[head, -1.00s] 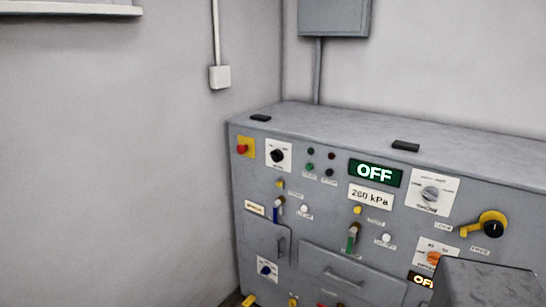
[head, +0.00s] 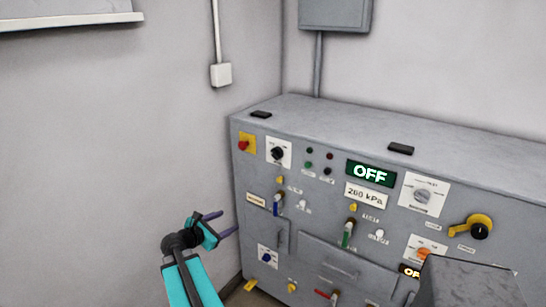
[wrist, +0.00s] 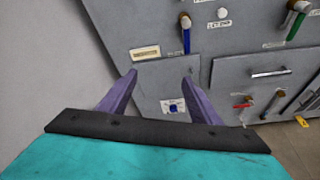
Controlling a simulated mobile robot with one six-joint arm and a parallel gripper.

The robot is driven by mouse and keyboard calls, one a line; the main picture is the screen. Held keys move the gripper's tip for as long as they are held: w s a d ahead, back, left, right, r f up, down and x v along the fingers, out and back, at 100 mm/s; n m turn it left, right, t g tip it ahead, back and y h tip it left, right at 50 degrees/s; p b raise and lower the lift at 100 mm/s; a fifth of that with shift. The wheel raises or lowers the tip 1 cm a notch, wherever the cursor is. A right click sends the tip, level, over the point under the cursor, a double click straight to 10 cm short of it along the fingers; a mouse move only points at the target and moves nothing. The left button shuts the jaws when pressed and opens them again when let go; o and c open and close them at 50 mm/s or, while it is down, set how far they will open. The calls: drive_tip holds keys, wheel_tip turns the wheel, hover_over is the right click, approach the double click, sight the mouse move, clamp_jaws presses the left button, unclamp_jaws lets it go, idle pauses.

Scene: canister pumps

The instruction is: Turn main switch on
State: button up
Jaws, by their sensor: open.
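The grey control cabinet (head: 310,265) carries several switches; their labels are too small to read, so I cannot tell which is the main switch. A black rotary knob on a white plate (head: 278,152) sits at the upper left, beside a red button on yellow (head: 246,143). A large yellow-and-black rotary handle (head: 478,229) is at the right. A green display (head: 371,173) reads OFF. My gripper (head: 229,221) is open and empty, left of the cabinet front and below the upper knobs. In the wrist view its purple fingers (wrist: 160,77) spread before the lower left panel.
A blue knob on a white plate (head: 267,257) is low on the front; it also shows between the fingers in the wrist view (wrist: 173,107). Blue-handled (head: 278,205) and green-handled (head: 348,232) levers stick out. The left wall is close.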

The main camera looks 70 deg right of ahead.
sight(274, 156)
drive_tip(key=s+d+r+n+g+h+p, duration=0.1)
drive_tip(key=s+d+r, duration=0.2)
drive_tip(key=r, duration=0.6)
drive_tip(key=s+d+r+n+g+h+p, duration=0.1)
drive_tip(key=s+d+r, duration=0.3)
drive_tip(key=r, duration=0.6)
drive_tip(key=shift+s+d+n+h, duration=0.2)
drive_tip(key=shift+d+n+h, duration=0.3)
drive_tip(key=shift+d+h, duration=0.4)
drive_tip(key=shift+d+f, duration=0.1)
drive_tip(key=shift+d, duration=0.05)
drive_tip(key=p+x, duration=0.4)
drive_tip(key=x, duration=0.8)
drive_tip(key=shift+x, duration=0.85)
drive_tip(key=shift+s+f, duration=0.1)
drive_tip(key=c, duration=1.1)
drive_tip(key=shift+o, duration=0.2)
